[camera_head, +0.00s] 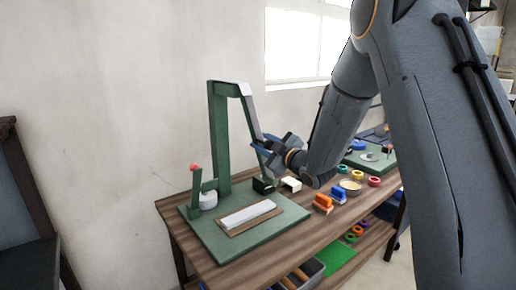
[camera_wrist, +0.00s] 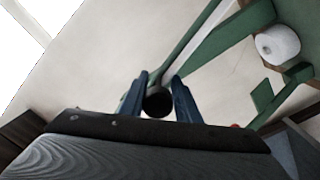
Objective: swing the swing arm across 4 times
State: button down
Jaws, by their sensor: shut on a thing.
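A green swing fixture stands on a green base plate (camera_head: 205,242) on the wooden table. Its tall green post (camera_head: 219,140) rises at the back and has a top bar. A grey swing arm (camera_head: 249,115) hangs from that bar, slanting down to the right, with a black block (camera_head: 263,185) at its lower end. My gripper (camera_head: 265,150) is at the lower part of the swing arm. In the wrist view my gripper (camera_wrist: 158,98) has its two blue fingers closed on a dark round part (camera_wrist: 157,102). A white strip on a brown board (camera_head: 248,214) lies on the plate below.
A small green post with a red knob (camera_head: 194,167) and a white roll (camera_head: 208,201) stand at the plate's left. Orange and blue clamps (camera_head: 323,202), a bowl (camera_head: 350,187) and several coloured rings lie on the wooden table (camera_head: 290,243) to the right. A wall is behind.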

jog(key=shift+w+d+r, duration=0.2)
jog(key=shift+d+r, duration=0.05)
jog(key=shift+d, duration=0.1)
jog(key=c, duration=1.4)
grip_release()
jog(key=shift+d, duration=0.15)
jog(key=shift+f, duration=0.1)
jog(key=shift+a, duration=0.25)
jog(key=b+v, duration=0.2)
jog(key=v, duration=0.5)
jog(key=shift+s+d, duration=0.2)
jog(key=shift+s, duration=0.2)
